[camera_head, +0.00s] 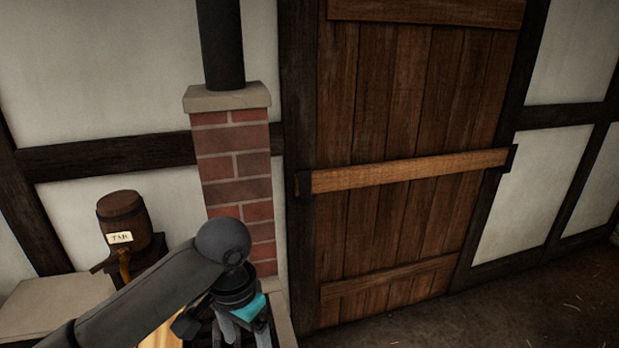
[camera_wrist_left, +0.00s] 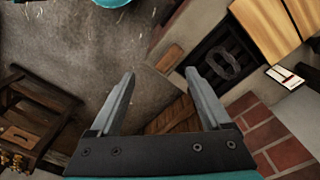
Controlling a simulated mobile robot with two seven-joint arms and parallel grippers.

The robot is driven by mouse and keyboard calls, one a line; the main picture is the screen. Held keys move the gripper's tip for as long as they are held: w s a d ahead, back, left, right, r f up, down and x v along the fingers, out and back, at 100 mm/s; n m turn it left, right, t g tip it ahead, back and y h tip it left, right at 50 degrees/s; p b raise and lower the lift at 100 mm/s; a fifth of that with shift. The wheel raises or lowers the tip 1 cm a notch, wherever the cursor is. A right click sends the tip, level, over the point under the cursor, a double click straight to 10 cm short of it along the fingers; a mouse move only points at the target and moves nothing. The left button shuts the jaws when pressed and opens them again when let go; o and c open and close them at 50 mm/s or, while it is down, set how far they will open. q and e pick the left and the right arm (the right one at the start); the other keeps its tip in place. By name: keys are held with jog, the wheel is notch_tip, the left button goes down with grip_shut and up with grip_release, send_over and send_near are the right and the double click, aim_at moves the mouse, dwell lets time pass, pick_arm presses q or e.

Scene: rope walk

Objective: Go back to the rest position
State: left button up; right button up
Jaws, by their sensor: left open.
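My left gripper (camera_head: 245,335) is at the bottom of the head view, in front of the brick pillar, with its arm coming in from the lower left. In the left wrist view, its two fingers (camera_wrist_left: 160,78) stand wide apart with nothing between them. It is open and empty, above the floor. My right gripper is in neither view.
A brick pillar (camera_head: 234,170) stands beside a barred plank door (camera_head: 400,110). A tar barrel (camera_head: 124,215) is at the left. The wrist view shows a wooden stool (camera_wrist_left: 35,120), a dark grate with a ring (camera_wrist_left: 222,62) and bare floor (camera_wrist_left: 90,60).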

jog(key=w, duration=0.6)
pick_arm(q)
jog(key=s+d+f+t+h, duration=0.1)
jog(key=s+d+f+h, duration=0.1)
jog(key=s+d+f, duration=0.3)
jog(key=s+a+f+n+t+y, duration=0.2)
jog(key=s+a+f+n, duration=0.2)
jog(key=s+a, duration=0.75)
notch_tip(320, 180, down, 30)
jog(key=s+b, duration=0.2)
jog(key=b, duration=0.7)
jog(key=s+f+b, duration=0.3)
jog(key=s+f, duration=0.2)
jog(key=f, duration=0.3)
jog(key=s+a+f+g+b, duration=0.1)
jog(key=s+f+b, duration=0.2)
jog(key=s+f, duration=0.2)
jog(key=s+a+f+g+b, duration=0.1)
jog(key=s+f+b, duration=0.3)
jog(key=f, duration=0.7)
jog(key=shift+s+f, duration=0.35)
jog(key=shift+s, duration=0.6)
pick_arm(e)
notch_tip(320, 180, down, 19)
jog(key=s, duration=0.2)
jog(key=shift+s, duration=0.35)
